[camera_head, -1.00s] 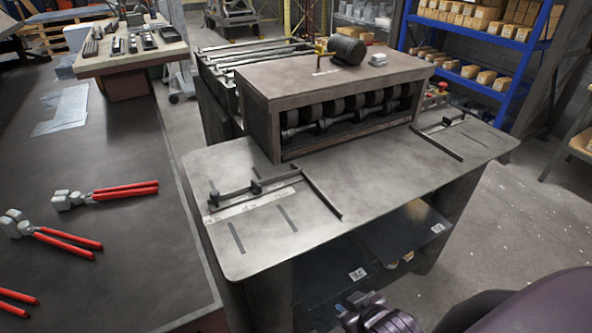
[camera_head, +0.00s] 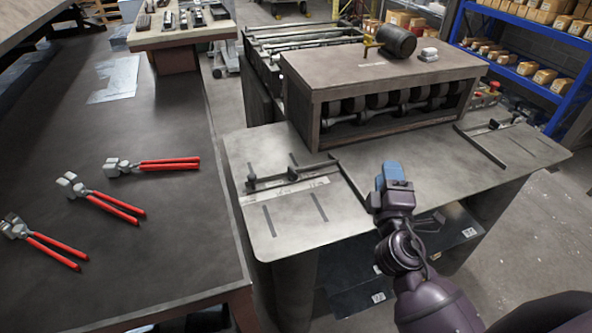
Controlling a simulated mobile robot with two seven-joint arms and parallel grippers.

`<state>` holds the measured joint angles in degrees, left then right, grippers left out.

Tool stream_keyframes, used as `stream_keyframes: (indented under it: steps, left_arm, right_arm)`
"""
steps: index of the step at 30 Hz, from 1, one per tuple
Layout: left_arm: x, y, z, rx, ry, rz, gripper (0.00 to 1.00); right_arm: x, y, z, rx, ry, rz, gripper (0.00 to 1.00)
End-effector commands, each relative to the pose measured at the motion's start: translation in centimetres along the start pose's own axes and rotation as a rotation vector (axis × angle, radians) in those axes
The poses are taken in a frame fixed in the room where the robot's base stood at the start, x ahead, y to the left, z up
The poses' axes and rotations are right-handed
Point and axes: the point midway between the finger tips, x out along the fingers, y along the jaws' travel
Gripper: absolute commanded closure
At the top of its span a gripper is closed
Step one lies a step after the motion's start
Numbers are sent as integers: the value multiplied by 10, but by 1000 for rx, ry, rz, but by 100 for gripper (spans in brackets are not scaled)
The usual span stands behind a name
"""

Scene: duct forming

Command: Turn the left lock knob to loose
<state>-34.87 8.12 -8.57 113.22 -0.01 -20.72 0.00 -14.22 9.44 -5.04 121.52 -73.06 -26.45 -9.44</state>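The forming machine's table (camera_head: 300,215) carries a left guide (camera_head: 275,181) at its left end. The guide is a dark bar along a pale scale strip, with small dark knobs on it: one at its left end (camera_head: 252,179) and one further right (camera_head: 292,174). Which is the left lock knob, and its setting, are too small to tell. My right gripper (camera_head: 392,176), with blue fingers, is raised near the table's front edge, right of the guide and apart from the knobs. Its finger gap is not clear. My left gripper is out of view.
A roller housing (camera_head: 385,80) stands behind the table, with a dark cylinder (camera_head: 396,41) on top. A right guide (camera_head: 482,147) lies at the right end. A dark workbench (camera_head: 130,255) with several red-handled tools (camera_head: 110,205) is at the left.

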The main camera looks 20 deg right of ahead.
Motion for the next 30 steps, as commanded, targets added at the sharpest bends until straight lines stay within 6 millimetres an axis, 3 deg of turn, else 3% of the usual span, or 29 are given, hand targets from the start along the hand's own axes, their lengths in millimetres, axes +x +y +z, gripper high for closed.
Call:
stream_keyframes:
  steps: [4,8,15,19,24,30]
  left_arm:
    - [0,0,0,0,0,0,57]
    - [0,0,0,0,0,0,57]
    - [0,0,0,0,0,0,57]
    - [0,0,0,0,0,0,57]
    - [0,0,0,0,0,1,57]
    - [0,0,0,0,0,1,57]
  right_arm:
    - [19,6,-39,-263,189,119,63]
    - [30,-3,-73,-508,359,189,63]
    - [44,-47,-121,-982,666,227,63]
    - [52,-79,-132,-1233,817,195,63]
    - [60,-112,-130,-1480,960,123,63]
    - [65,-129,-125,-1599,1026,71,63]
